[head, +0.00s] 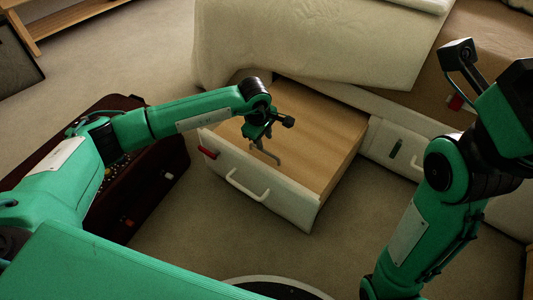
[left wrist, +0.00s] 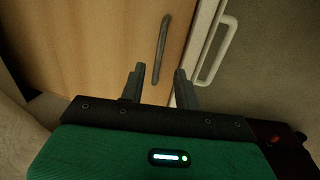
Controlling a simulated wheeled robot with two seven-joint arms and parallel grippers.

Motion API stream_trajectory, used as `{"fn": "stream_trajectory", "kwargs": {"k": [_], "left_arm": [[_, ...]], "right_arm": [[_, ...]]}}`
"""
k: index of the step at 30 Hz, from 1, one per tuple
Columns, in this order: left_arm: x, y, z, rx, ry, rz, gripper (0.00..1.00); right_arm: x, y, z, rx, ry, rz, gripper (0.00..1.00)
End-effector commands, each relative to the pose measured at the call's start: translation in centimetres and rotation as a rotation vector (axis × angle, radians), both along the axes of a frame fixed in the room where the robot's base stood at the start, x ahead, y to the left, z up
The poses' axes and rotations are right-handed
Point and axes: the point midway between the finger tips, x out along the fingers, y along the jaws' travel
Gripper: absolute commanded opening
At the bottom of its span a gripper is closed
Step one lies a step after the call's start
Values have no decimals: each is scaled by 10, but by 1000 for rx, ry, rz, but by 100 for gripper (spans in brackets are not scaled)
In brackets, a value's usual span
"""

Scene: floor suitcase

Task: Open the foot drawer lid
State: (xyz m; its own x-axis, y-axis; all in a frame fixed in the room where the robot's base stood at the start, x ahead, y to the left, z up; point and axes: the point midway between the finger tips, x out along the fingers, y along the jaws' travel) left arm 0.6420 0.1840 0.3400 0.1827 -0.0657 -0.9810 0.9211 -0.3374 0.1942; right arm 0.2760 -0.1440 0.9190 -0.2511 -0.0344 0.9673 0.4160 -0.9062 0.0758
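The foot drawer (head: 280,198) stands pulled out from the bed base, with a white front and a white bar handle (head: 247,188). Its flat wooden lid (head: 325,125) lies closed on top. A slim dark grey lid handle (head: 265,153) sits near the front edge; it shows in the left wrist view (left wrist: 161,50) just beyond the fingertips. My left gripper (head: 258,137) is over the lid, close to that handle.
A dark red suitcase (head: 150,195) lies on the carpet under my left arm. The bed with a pale cover (head: 310,45) stands behind the drawer. A second closed drawer front (head: 395,148) is to the right. Carpet in front of the drawer is clear.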

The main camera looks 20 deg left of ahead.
Motion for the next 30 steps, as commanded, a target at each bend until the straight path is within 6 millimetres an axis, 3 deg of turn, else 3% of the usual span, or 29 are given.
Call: {"fn": "stream_trajectory", "kwargs": {"k": [1, 3, 9, 23, 24, 29, 30], "left_arm": [[1, -1, -17, 0, 2, 0, 32], [4, -3, -30, -1, 0, 0, 32], [10, -4, -56, -1, 0, 1, 32], [12, -5, -66, -1, -1, 0, 32], [12, -5, -66, -1, -1, 0, 30], [12, -5, -66, -1, -1, 0, 0], [12, -5, -66, -1, -1, 0, 0]], "right_arm": [[-3, -2, -4, 9, -12, 5, 0], [-4, -2, -7, 12, -14, 8, 0], [-7, -1, -14, 21, -19, 11, 0], [-9, -1, -15, 23, -23, 11, 0], [-9, 0, -15, 23, -23, 11, 0], [-9, 0, -15, 23, -23, 11, 0], [-9, 0, -15, 22, -23, 12, 0]]}}
